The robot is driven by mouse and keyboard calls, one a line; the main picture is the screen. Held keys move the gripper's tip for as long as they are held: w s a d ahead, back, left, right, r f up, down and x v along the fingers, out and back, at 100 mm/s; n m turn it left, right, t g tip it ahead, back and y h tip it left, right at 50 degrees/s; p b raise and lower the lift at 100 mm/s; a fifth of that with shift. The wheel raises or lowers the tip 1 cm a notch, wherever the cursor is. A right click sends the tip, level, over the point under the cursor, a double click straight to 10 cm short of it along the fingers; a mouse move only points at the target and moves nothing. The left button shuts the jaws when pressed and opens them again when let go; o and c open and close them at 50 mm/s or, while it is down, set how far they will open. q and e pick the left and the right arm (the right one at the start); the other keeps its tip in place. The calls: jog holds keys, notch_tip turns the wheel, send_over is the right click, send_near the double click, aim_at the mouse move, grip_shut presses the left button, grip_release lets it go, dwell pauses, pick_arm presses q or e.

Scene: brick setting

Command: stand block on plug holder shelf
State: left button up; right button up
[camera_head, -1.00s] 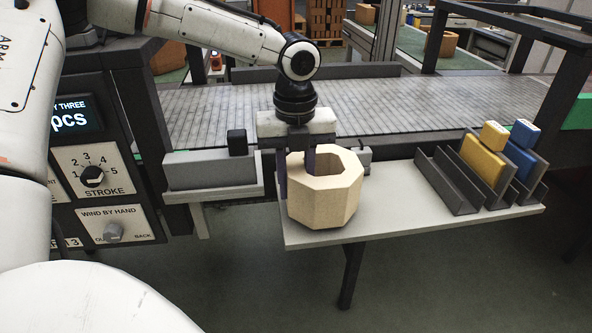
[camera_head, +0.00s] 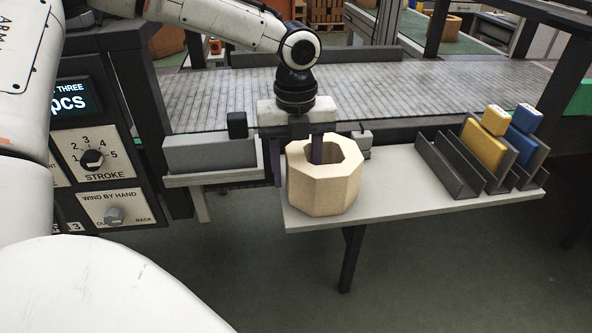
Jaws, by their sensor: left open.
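The lower end of the inner finger is hidden in the hole. My right gripper is not in view.
A grey slotted rack (camera_head: 452,166) on the shelf's right holds a yellow plug (camera_head: 484,148) and a blue plug (camera_head: 521,146). A grey box (camera_head: 212,153) stands left of the gripper. A conveyor (camera_head: 400,92) runs behind. The shelf middle is clear.

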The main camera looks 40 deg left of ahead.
pick_arm(q)
notch_tip(320, 180, up, 11)
jog(key=shift+f+p, duration=0.15)
jog(key=shift+p, duration=0.95)
jog(key=shift+r, duration=0.7)
